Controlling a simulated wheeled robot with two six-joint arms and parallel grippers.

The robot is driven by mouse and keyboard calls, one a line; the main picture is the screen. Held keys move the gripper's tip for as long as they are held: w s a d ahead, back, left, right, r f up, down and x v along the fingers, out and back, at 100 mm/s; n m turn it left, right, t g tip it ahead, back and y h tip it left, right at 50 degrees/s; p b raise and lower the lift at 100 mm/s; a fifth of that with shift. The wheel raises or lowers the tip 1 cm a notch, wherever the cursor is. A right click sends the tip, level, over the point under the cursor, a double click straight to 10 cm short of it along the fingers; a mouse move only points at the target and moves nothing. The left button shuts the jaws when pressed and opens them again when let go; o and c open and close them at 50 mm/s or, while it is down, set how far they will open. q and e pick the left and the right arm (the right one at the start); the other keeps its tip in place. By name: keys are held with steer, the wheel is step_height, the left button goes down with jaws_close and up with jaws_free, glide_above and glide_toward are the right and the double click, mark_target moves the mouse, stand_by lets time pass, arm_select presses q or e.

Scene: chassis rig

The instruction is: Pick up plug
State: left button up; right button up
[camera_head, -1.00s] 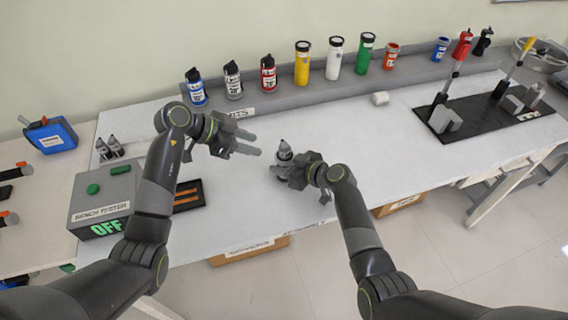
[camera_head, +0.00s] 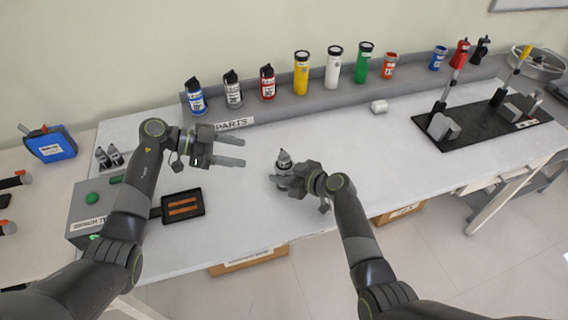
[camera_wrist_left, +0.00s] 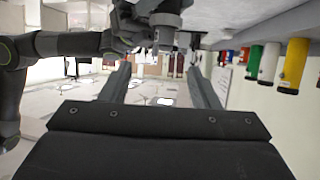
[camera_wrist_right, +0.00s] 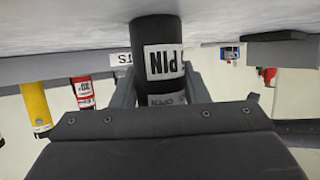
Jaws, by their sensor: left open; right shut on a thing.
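The plug (camera_head: 284,160) is a small dark cylinder with a grey band and pointed dark top. It is upright at the middle of the white bench. My right gripper (camera_head: 283,181) is shut around it from the right. In the right wrist view the plug (camera_wrist_right: 155,50) shows its white "PIN" label between the fingers. Its end meets the bench in that picture, and I cannot tell whether it is lifted. My left gripper (camera_head: 243,152) is open and empty, left of the plug. The left wrist view shows its spread fingers (camera_wrist_left: 160,85).
A black tray (camera_head: 202,213) with orange-brown strips lies front left, by the grey tester box (camera_head: 78,212). Two similar dark-tipped parts (camera_head: 108,157) stand behind the box. Cans and bottles line the rear shelf (camera_head: 215,115). A white cylinder (camera_head: 378,106) lies at the back.

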mark_target(276, 164)
arm_select(q)
steer(key=x, duration=0.6)
steer(key=shift+d, duration=0.1)
steer(key=shift+w+f+x, duration=0.15)
steer(key=shift+w+x, duration=0.05)
steer(key=shift+x, duration=1.2)
steer(key=shift+w+f+x, duration=0.15)
steer(key=shift+w+x, duration=0.05)
steer(key=shift+x, duration=1.2)
steer(key=shift+a, duration=0.2)
steer(key=shift+c, duration=0.2)
steer(key=c, duration=1.1)
steer(key=shift+o, duration=0.2)
step_height(276, 164, up, 10)
arm_select(e)
steer(key=o, duration=1.2)
steer(key=shift+o, duration=0.2)
